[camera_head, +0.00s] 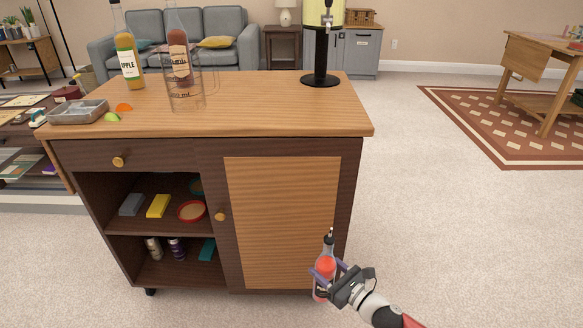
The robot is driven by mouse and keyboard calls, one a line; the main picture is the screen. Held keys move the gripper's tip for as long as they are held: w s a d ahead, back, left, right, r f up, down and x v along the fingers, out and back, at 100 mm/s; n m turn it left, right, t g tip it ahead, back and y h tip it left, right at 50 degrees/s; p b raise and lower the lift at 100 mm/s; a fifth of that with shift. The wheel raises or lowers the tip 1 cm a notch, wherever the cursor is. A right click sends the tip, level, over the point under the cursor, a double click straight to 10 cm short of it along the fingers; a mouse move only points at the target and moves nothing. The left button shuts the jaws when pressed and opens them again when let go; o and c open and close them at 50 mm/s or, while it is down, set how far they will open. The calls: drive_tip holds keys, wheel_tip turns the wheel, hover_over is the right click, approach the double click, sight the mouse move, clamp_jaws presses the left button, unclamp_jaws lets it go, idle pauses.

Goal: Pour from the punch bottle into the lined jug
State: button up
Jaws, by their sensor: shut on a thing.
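My gripper (327,276) is shut on a small clear bottle with a red label or red contents and a dark pour spout, which looks like the punch bottle (325,266). The bottle is nearly upright, in front of the cabinet door and well below the counter top. Its label cannot be read, and the gripper hides part of its lower half. The lined jug (186,97), clear with thin dark lines and a small marking near its base, stands on the counter at the left of centre, far from my gripper.
A brown-red bottle (178,50) shows behind the jug. An apple bottle (129,62) stands left of it. A metal tray (78,112) with fruit wedges beside it is at the counter's left. A drink dispenser (321,55) stands at the back right. The counter's front right (290,115) is clear.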

drive_tip(key=w+d+r+m+t+h, duration=0.2)
drive_tip(key=w+d+r+h, duration=0.1)
drive_tip(key=d, duration=0.3)
drive_tip(key=shift+m, duration=0.3)
drive_tip(key=shift+a+f+h, duration=0.1)
drive_tip(key=shift+h, duration=0.2)
